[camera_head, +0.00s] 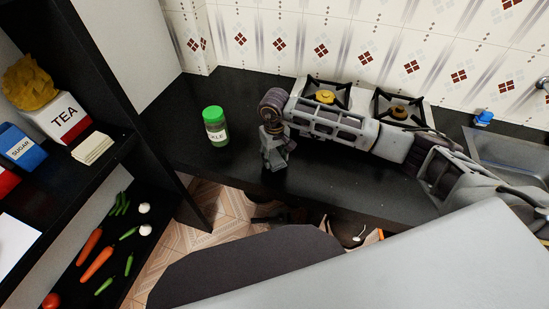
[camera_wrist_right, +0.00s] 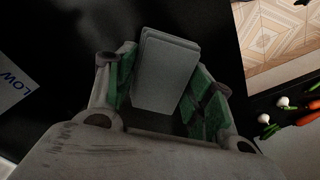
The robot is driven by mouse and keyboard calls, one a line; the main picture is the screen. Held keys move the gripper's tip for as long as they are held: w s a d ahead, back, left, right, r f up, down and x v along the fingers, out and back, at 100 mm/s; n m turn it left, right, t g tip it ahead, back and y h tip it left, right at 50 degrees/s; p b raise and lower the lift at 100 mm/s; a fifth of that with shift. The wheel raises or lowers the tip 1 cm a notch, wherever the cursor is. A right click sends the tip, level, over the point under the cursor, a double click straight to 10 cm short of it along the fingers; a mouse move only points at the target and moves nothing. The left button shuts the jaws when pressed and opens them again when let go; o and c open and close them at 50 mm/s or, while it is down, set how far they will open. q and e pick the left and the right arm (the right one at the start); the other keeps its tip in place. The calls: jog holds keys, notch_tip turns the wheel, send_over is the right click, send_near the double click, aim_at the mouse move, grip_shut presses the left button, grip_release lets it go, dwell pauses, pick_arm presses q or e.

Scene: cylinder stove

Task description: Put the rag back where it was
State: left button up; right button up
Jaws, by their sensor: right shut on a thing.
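My right gripper (camera_head: 274,154) is low over the black counter, between the green-lidded jar and the stove. In the right wrist view its green-padded fingers (camera_wrist_right: 163,78) are on either side of a grey, folded, layered thing (camera_wrist_right: 168,60) that looks like the rag, and they are shut on it. In the head view the rag is hard to make out among the gripper's grey parts. Whether it touches the counter I cannot tell. My left gripper is not in view.
A green-lidded jar (camera_head: 215,127) stands on the counter, left of the gripper. The stove (camera_head: 340,93) is behind my right arm. A sink (camera_head: 508,150) is at the right. A cream stack (camera_head: 93,148) lies on the left shelf beside the TEA box (camera_head: 65,118); vegetables lie below.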

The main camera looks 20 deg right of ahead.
jog(key=shift+f, duration=0.75)
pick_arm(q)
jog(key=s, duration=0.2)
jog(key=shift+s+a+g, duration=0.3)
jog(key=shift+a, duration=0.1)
pick_arm(e)
jog(key=shift+f, duration=0.15)
